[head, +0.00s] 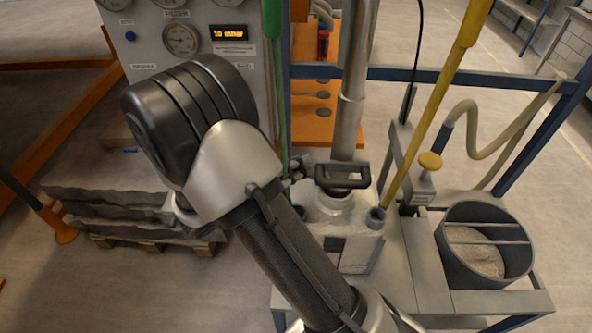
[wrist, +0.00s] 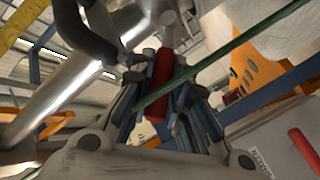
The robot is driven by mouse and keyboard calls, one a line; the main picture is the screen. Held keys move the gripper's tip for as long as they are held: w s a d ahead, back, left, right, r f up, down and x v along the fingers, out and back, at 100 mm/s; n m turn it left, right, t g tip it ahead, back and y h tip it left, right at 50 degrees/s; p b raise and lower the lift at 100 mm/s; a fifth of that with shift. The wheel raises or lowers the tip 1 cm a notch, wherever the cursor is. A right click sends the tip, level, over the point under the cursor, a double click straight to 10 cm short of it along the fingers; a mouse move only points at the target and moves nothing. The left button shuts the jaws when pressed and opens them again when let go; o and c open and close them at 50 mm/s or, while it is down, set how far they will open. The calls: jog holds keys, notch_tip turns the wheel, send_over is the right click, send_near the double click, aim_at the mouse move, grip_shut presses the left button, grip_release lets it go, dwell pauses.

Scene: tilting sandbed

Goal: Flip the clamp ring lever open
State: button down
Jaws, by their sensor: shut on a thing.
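The red lever (wrist: 160,85) shows in the wrist view as a red bar running between the fingers of my gripper (wrist: 168,72). The fingers are closed about it from both sides, so I take my gripper to be shut on it. Its far end meets grey metal parts near the top, and I cannot tell how far it is swung. In the head view my arm covers the lever and most of my gripper; only small dark parts (head: 293,172) show beside the metal neck (head: 335,205) with the black handle (head: 342,176). The clamp ring itself is not clear.
A steel pipe (head: 351,100) rises behind the black handle. A green pole (head: 283,110) stands close by and crosses the wrist view. A yellow pole (head: 437,105) leans to the right. A bucket of sand (head: 447,262) stands at the right. A gauge panel (head: 238,65) is behind.

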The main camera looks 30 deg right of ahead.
jog(key=shift+s+d+r+m+y+b, duration=0.2)
jog(key=shift+d+r+m+y+b, duration=0.15)
jog(key=shift+y+b, duration=0.35)
jog(key=shift+s+d+r+m+y+b, duration=0.2)
jog(key=shift+m+y+b, duration=0.3)
jog(key=shift+b, duration=0.25)
jog(key=c, duration=1.5)
grip_release()
jog(key=shift+a, duration=0.1)
jog(key=shift+v, duration=4.05)
